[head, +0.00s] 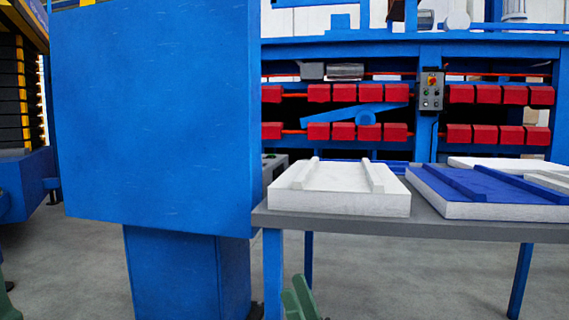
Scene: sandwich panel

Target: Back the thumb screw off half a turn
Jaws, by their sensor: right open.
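I cannot make out a thumb screw anywhere in the head view. My right gripper (300,298) is a green shape low in the middle, cut by the bottom edge. It is open, below the front edge of the grey table and apart from it. A green piece at the bottom left corner appears to be part of my left arm; its jaws cannot be made out.
A large blue cabinet (155,110) fills the left. The grey table (440,228) at right carries a white panel (340,190) and a blue-topped panel (490,190). Behind stands a blue machine with red blocks (343,92) and a control box (431,90).

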